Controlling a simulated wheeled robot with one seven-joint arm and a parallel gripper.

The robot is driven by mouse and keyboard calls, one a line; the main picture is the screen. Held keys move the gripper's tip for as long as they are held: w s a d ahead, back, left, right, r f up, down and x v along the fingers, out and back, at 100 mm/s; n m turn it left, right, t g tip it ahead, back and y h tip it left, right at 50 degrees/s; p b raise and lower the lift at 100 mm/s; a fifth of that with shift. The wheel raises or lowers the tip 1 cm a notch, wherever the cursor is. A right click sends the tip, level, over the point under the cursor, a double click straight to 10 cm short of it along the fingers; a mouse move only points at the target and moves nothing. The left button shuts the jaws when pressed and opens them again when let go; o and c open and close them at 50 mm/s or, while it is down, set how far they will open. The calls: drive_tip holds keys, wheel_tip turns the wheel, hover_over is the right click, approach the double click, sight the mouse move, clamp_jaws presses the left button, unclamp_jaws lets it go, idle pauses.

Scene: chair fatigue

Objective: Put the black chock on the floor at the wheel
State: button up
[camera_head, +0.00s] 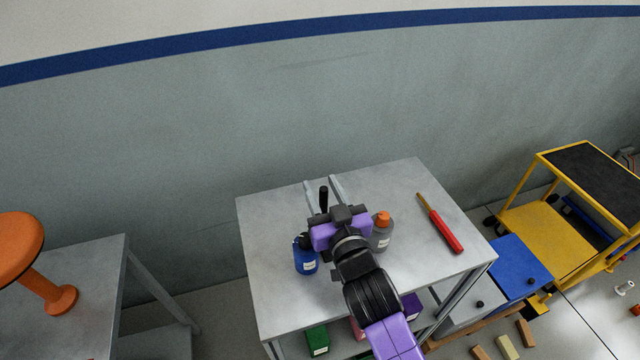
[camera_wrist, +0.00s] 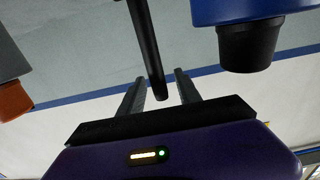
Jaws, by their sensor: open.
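My gripper (camera_head: 324,188) is above the grey table (camera_head: 275,300), its two fingers apart. An upright black rod (camera_head: 323,196) shows between the fingers; in the wrist view the rod (camera_wrist: 147,50) ends between the fingertips, with gaps on both sides. I cannot make out a chock for certain; whether this rod belongs to one is unclear. The yellow cart (camera_head: 540,232) stands at the right by the wall, with a dark wheel (camera_head: 490,223) at its left end.
A blue bottle (camera_head: 306,262) and a grey bottle with an orange cap (camera_head: 382,236) flank my gripper. A red-handled tool (camera_head: 447,236) lies right on the table. A blue panel (camera_head: 522,268) and wooden blocks (camera_head: 507,347) are low at right. An orange object (camera_head: 50,295) stands left.

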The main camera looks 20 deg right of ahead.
drive_tip(key=s+b, duration=0.2)
drive_tip(key=s, duration=0.8)
drive_tip(key=shift+s, duration=0.3)
drive_tip(key=s+d+f+g, duration=0.1)
drive_tip(key=s+f, duration=0.2)
drive_tip(key=s, duration=0.4)
drive_tip(key=s+f, duration=0.3)
drive_tip(key=s, duration=0.4)
drive_tip(key=s+d+r+g, duration=0.1)
drive_tip(key=s+d+g, duration=0.1)
drive_tip(key=s, duration=1.5)
drive_tip(key=shift+s+d+r, duration=0.15)
drive_tip(key=shift+s+d, duration=0.2)
drive_tip(key=shift+d, duration=0.1)
drive_tip(key=shift+o, duration=0.4)
drive_tip(key=shift+s+r, duration=0.1)
drive_tip(key=shift+s, duration=0.2)
